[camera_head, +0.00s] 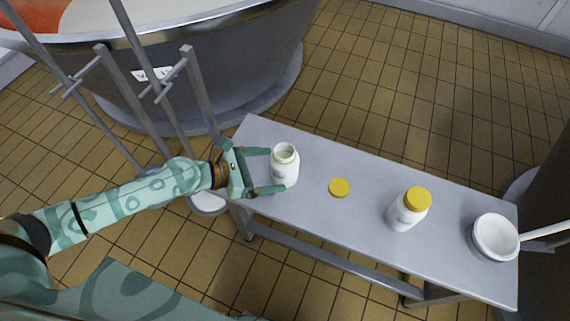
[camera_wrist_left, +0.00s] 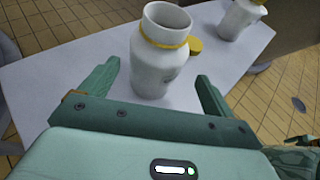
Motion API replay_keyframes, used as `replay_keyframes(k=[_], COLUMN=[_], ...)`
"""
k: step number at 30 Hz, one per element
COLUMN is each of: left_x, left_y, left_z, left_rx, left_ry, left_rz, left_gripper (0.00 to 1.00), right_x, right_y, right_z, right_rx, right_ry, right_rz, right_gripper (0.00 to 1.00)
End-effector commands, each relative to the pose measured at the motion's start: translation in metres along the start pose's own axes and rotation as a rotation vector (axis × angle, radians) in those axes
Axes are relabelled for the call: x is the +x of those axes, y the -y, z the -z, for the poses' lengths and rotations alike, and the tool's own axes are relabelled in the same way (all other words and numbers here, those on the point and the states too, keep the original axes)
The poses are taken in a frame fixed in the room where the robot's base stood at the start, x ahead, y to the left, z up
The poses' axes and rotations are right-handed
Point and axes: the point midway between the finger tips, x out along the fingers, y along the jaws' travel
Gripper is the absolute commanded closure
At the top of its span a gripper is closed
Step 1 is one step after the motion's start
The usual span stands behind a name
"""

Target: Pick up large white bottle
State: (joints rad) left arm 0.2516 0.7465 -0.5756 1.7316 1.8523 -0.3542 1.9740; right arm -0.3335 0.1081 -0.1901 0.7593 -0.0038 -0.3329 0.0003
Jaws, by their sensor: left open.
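A white bottle (camera_head: 285,166) without a cap stands upright near the left end of the grey bench. My left gripper (camera_head: 272,171) is open, with its fingers on either side of this bottle. In the left wrist view the open bottle (camera_wrist_left: 155,60) stands between and just beyond the fingertips (camera_wrist_left: 158,82), with a yellow ring at its neck. A second white bottle (camera_head: 405,211) with a yellow cap stands upright farther right on the bench. It shows partly in the left wrist view (camera_wrist_left: 238,18). My right gripper is not in view.
A loose yellow lid (camera_head: 339,187) lies on the grey bench (camera_head: 310,215) between the two bottles. A white bowl (camera_head: 494,238) with a handle sits at the bench's right end. A large metal vat (camera_head: 220,60) and metal railings (camera_head: 200,95) stand behind my left arm.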

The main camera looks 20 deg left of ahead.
Motion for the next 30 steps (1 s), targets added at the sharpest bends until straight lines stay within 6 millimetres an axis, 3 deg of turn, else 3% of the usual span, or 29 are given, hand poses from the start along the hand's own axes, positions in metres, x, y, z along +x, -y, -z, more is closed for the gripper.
replay_keyframes(k=[9,18,24,25,30], left_x=[0.046,0.052,0.052,0.052,0.052], left_y=[-0.006,-0.006,-0.006,-0.006,-0.007], left_z=[0.002,0.0,0.0,0.0,-0.001], left_rx=[-0.002,0.0,0.0,0.0,0.0], left_ry=[0.001,0.0,0.0,0.0,0.002], left_rz=[0.001,0.0,0.0,0.0,-0.001], left_gripper=[0.11,0.11,0.67,0.72,0.72], right_x=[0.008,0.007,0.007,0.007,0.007], right_y=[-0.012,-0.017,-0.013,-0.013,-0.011], right_z=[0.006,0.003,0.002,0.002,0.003], right_rx=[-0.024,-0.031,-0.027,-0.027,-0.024], right_ry=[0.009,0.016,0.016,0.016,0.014], right_rz=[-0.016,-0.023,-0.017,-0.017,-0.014], right_gripper=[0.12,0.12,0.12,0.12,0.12])
